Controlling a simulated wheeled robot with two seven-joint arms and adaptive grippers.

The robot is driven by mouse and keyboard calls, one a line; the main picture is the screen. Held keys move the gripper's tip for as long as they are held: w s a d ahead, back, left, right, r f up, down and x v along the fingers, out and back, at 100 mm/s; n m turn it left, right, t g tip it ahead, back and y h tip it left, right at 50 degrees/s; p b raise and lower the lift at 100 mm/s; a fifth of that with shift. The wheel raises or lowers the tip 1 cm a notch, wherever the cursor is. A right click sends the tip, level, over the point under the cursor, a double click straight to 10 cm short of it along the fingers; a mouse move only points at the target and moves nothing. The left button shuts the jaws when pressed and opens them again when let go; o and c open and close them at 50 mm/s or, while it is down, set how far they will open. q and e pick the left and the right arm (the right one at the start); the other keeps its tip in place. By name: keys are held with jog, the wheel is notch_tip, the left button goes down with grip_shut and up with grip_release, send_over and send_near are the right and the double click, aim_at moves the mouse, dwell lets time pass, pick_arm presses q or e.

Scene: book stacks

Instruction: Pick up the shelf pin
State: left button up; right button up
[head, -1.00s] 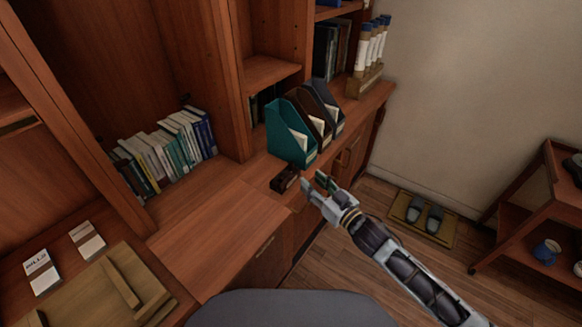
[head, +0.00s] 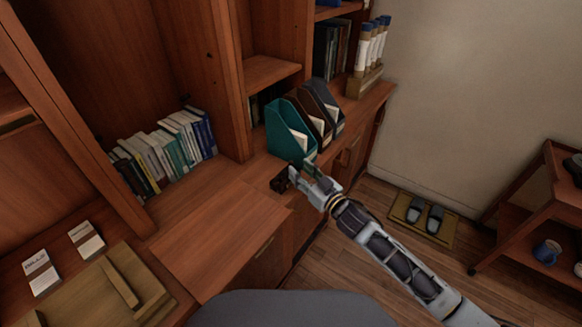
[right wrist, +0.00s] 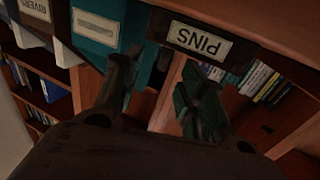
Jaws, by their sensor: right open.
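A small dark box (head: 278,184) stands at the front edge of the wooden counter, near the teal magazine file. In the right wrist view its label, upside down, reads PINS (right wrist: 200,41). I cannot make out a shelf pin in either view; the inside of the box is hidden. My right gripper (head: 297,171) is at the box's right side in the head view, and partly overlaps it. In the right wrist view my right gripper (right wrist: 158,88) has its two fingers apart with nothing between them, and the box lies just beyond. My left gripper is not in view.
A teal magazine file (head: 286,132) and two darker ones stand close behind the box. A row of books (head: 170,148) leans in the left bay. The counter (head: 205,235) left of the box is clear. A wooden tray (head: 122,290) lies at lower left.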

aim_at(291, 162)
dwell(0.3)
jog(key=shift+x, duration=2.6)
jog(key=shift+s+a, duration=0.1)
jog(key=shift+a, duration=0.05)
grip_shut()
